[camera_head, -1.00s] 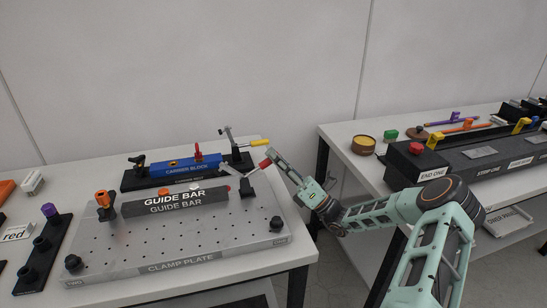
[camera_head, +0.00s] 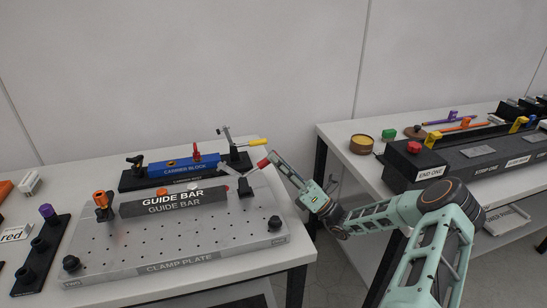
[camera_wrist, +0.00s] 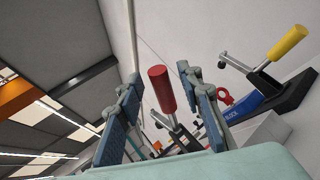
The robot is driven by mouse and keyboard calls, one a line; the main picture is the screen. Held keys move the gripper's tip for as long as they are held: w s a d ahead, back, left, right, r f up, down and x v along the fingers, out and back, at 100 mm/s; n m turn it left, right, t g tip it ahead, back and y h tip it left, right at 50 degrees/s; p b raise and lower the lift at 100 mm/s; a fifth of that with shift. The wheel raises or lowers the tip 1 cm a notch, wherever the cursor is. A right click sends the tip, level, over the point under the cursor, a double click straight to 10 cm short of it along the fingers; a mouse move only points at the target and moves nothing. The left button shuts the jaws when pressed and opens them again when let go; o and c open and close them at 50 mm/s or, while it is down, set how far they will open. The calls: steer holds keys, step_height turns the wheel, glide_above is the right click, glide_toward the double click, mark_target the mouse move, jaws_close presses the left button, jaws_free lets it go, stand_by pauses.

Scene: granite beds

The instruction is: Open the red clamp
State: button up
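The red clamp stands at the right end of the guide bar (camera_head: 175,201) on the clamp plate (camera_head: 200,236). Its red handle (camera_head: 263,163) points up and to the right in the head view. In the wrist view the red handle (camera_wrist: 162,88) stands between the two fingers, with its metal lever running down below it. My gripper (camera_wrist: 158,92) is open, with gaps beside the handle and no clear contact. In the head view my gripper (camera_head: 272,158) is at the handle's right end, and its fingertips are too small to make out well.
A yellow-handled clamp (camera_head: 258,142) stands behind, at the right end of the blue carrier block (camera_head: 184,165). An orange-handled clamp (camera_head: 101,199) stands at the guide bar's left end. A second table with a long black fixture (camera_head: 480,152) is to the right, across a gap.

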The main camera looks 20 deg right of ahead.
steer(key=v, duration=1)
steer(key=shift+d, duration=0.2)
steer(key=shift+s+f, duration=0.1)
steer(key=shift+s, duration=0.05)
